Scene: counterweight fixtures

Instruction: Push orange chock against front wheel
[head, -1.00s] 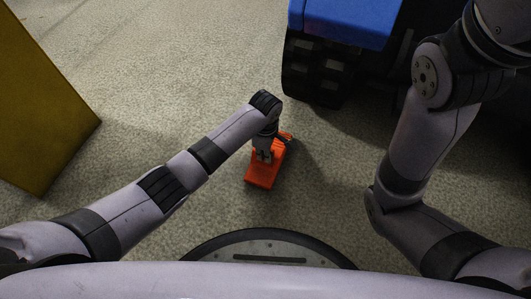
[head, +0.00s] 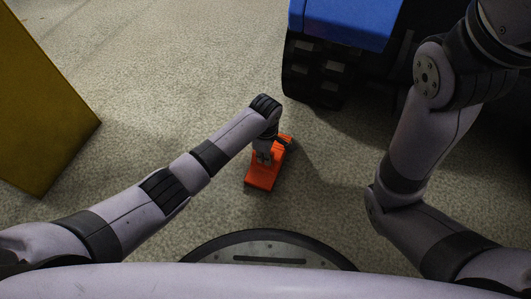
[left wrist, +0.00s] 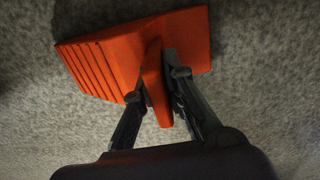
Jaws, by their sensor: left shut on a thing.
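The orange chock (head: 263,177) lies on the floor in front of my base in the head view. My left gripper (head: 265,158) reaches down onto it. In the left wrist view my left gripper (left wrist: 158,90) is shut on the upright middle part of the orange chock (left wrist: 110,60), which has a ribbed face at its left. The front wheel (head: 316,72) is a black, treaded tyre under the blue vehicle body (head: 345,22). The chock is apart from the wheel, with bare floor between them. My right arm shows at the right, but its gripper is out of view.
A yellow block or panel (head: 40,100) stands on the floor at the left. The speckled floor (head: 190,60) is clear between it and the wheel. Dark shadow lies under the vehicle at the right.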

